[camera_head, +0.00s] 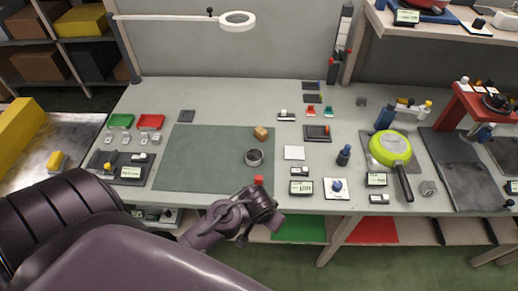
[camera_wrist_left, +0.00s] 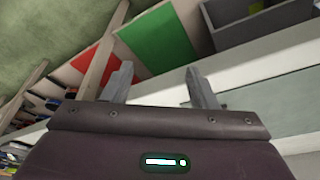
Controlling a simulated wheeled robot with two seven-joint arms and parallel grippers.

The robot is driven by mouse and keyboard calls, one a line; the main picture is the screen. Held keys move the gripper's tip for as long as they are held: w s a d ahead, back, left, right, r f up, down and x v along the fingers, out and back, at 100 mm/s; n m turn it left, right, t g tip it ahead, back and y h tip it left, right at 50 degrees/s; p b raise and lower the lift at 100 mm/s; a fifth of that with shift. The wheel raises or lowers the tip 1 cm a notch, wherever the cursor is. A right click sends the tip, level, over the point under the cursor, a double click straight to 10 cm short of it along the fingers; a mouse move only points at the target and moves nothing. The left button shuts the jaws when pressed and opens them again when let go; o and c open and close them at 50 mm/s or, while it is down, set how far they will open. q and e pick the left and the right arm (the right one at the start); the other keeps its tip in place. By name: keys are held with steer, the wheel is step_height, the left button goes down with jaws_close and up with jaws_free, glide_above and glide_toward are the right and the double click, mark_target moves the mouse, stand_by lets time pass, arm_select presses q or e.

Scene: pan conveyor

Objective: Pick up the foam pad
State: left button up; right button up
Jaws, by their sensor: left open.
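No object is plainly marked as the foam pad. A flat white square (camera_head: 294,153) lies on the workbench right of the green mat, and a dark grey square (camera_head: 187,116) lies beyond the mat's back left; I cannot tell which, if either, is foam. My left arm reaches in from the left to the bench's front edge. Its gripper shows in the left wrist view (camera_wrist_left: 160,82), with two grey fingers apart and nothing between them. The fingers point toward the bench's underside shelf, away from the bench top. My right gripper is not in view.
The green mat (camera_head: 200,165) holds a dark ring (camera_head: 254,157) and a small tan block (camera_head: 261,133). A green pan (camera_head: 390,148) stands at the right. A magnifier lamp (camera_head: 237,21) overhangs the back. Red and green trays (camera_head: 150,122) sit at the left.

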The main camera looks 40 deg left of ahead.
mark_target(259, 178)
arm_select(q)
steer(key=w+a+r+n, duration=0.1)
steer(key=w+a+r+n+p, duration=0.1)
steer(key=w+r, duration=0.1)
steer(key=w+a+r+y+p, duration=0.1)
steer(key=shift+w+r+n+t, duration=0.3)
steer(key=shift+w+n, duration=0.05)
steer(key=shift+n, duration=0.05)
steer(key=w+a+n, duration=0.1)
steer(key=w+a+r+n+y, duration=0.1)
steer(key=a, duration=0.1)
steer(key=w+a+r+n, duration=0.1)
steer(key=a, duration=0.1)
steer(key=shift+w+a+r, duration=0.1)
steer(key=shift+a+r, duration=0.05)
steer(key=shift+r, duration=0.1)
steer(key=x, duration=0.2)
steer(key=b+x, duration=0.2)
steer(key=x, duration=0.1)
steer(key=shift+s+a+f, duration=0.2)
steer(key=shift+s+f, duration=0.1)
steer(key=shift+f, duration=0.1)
steer(key=shift+w+a+f, duration=0.1)
steer(key=shift+w+f, duration=0.15)
steer(key=shift+f, duration=0.3)
steer(key=shift+c, duration=0.3)
steer(key=c, duration=1)
